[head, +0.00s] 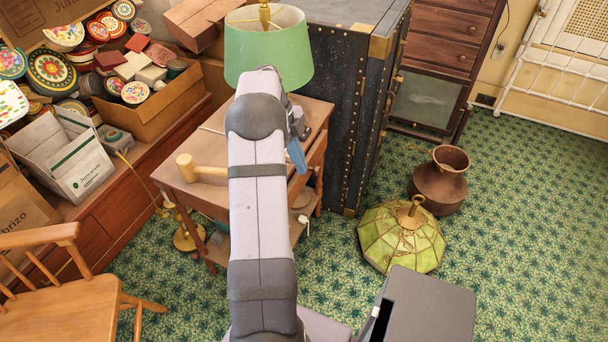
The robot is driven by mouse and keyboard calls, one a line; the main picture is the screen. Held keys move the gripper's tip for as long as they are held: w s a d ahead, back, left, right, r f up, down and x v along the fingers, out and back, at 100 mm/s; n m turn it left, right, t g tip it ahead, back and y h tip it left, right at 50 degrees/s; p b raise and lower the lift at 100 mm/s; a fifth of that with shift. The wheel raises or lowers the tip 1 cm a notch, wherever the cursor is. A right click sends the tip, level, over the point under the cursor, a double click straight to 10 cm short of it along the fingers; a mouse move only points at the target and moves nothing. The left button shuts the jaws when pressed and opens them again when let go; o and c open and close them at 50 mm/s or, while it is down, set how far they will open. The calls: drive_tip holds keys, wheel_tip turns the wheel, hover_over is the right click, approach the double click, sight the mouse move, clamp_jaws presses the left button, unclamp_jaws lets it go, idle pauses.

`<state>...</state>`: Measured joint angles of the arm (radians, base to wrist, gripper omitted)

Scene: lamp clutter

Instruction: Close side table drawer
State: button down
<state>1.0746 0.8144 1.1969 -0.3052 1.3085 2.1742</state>
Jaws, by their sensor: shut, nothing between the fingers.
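The wooden side table (205,193) stands in the middle of the head view, with turned legs and a lower shelf. My arm passes in front of it and hides much of its top and front. A wooden face (316,156) shows on its right side, where the drawer seems to be. How far the drawer stands open I cannot tell. My gripper (299,165) is at this right side, pointing down, its blue fingers shut and empty. Whether it touches the drawer is not clear.
A green-shaded lamp (268,48) and a wooden mallet (200,169) are on the table. A dark trunk (345,110) stands close behind at right. A green glass shade (402,240) and a brown pot (440,182) sit on the carpet. A chair (70,300) is at lower left.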

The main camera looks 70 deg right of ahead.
drive_tip(key=shift+v, duration=1)
drive_tip(key=c, duration=1.9)
unclamp_jaws()
drive_tip(key=shift+s, duration=0.1)
drive_tip(key=o, duration=0.5)
drive_tip(key=shift+m+y, duration=0.4)
drive_tip(key=shift+m, duration=0.4)
drive_tip(key=s+f, duration=0.1)
drive_tip(key=s, duration=0.1)
drive_tip(key=s+d+f+b, duration=0.1)
drive_tip(key=s, duration=0.1)
drive_tip(key=s+f+b, duration=0.1)
drive_tip(key=s, duration=0.1)
drive_tip(key=shift+s+d+f, duration=0.25)
drive_tip(key=shift+s+f, duration=0.05)
drive_tip(key=shift+f, duration=0.05)
drive_tip(key=shift+c, duration=0.2)
drive_tip(key=s+d+f+m+t+y+b, duration=0.1)
drive_tip(key=s+f+m+t+y+b, duration=0.35)
drive_tip(key=s+f, duration=1.05)
drive_tip(key=w+d+r+n+t+h+b, duration=0.1)
drive_tip(key=w+d+r+n+t+h, duration=0.1)
drive_tip(key=w, duration=0.5)
drive_tip(key=w+d+r+n+t+h, duration=0.3)
drive_tip(key=w+d+r+n+t, duration=0.1)
drive_tip(key=w+d+r+t, duration=0.2)
drive_tip(key=shift+w+d+r+b, duration=0.35)
drive_tip(key=shift+d+r, duration=0.15)
drive_tip(key=shift+r, duration=0.35)
